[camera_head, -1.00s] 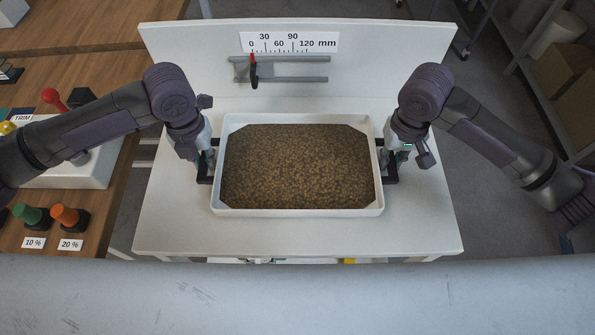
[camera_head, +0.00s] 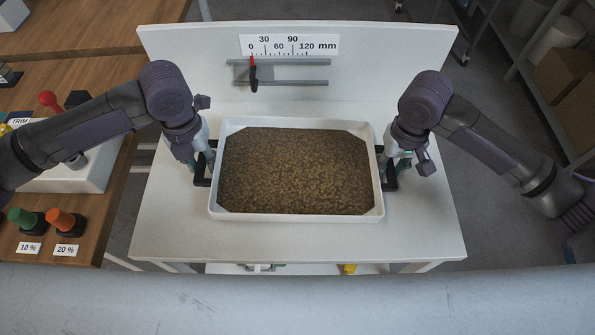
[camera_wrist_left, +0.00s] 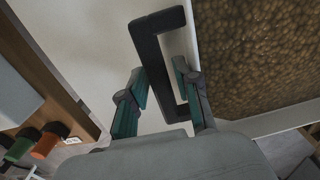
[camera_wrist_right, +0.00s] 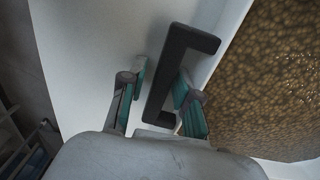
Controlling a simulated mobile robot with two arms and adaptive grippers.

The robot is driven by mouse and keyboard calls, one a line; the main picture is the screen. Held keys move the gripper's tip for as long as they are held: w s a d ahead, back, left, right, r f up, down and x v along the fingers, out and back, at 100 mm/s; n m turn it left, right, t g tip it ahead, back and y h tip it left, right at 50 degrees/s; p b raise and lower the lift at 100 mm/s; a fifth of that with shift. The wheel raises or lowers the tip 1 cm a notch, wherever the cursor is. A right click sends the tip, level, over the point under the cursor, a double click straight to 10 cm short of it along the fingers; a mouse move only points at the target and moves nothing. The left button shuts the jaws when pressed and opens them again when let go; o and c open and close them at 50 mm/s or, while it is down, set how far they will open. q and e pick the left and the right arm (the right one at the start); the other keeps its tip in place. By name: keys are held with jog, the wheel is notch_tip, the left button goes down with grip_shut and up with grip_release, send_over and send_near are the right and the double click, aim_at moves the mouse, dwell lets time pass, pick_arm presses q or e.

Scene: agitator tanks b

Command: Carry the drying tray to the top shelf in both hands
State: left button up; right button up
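The drying tray (camera_head: 214,203) is a white, shallow rectangular tray full of brown granules (camera_head: 295,172). It sits level over the white bench top. A black bracket handle sticks out at each end. My left gripper (camera_head: 205,168) is at the left handle (camera_wrist_left: 157,72), one finger on each side of its bar, with a gap on the tray side. My right gripper (camera_head: 388,165) is at the right handle (camera_wrist_right: 170,75), with its fingers likewise on both sides of the bar and a gap on the outer side. Both look open around the handles. No top shelf can be identified.
The bench's back panel (camera_head: 190,65) carries a millimetre scale (camera_head: 289,45) and a rail with a red-and-black pointer (camera_head: 253,73). A wooden desk (camera_head: 90,195) with coloured knobs stands at the left. Shelving with cardboard boxes (camera_head: 562,72) stands at the right. Bare bench surrounds the tray.

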pick_arm(q)
notch_tip(320, 180, up, 6)
jog(key=shift+d+f, duration=0.1)
pick_arm(e)
jog(key=shift+a, duration=0.2)
jog(key=shift+r, duration=0.2)
notch_tip(320, 180, up, 12)
jog(key=shift+f, duration=0.2)
pick_arm(q)
jog(key=shift+r, duration=0.25)
pick_arm(e)
jog(key=shift+d+r, duration=0.1)
jog(key=shift+r, duration=0.05)
pick_arm(q)
notch_tip(320, 180, up, 7)
jog(key=p, duration=0.8)
jog(key=shift+p, duration=0.3)
pick_arm(e)
notch_tip(320, 180, up, 8)
jog(key=shift+r, duration=0.15)
pick_arm(q)
jog(key=shift+f, duration=0.15)
jog(key=shift+s, duration=0.1)
pick_arm(e)
jog(key=shift+s, duration=0.1)
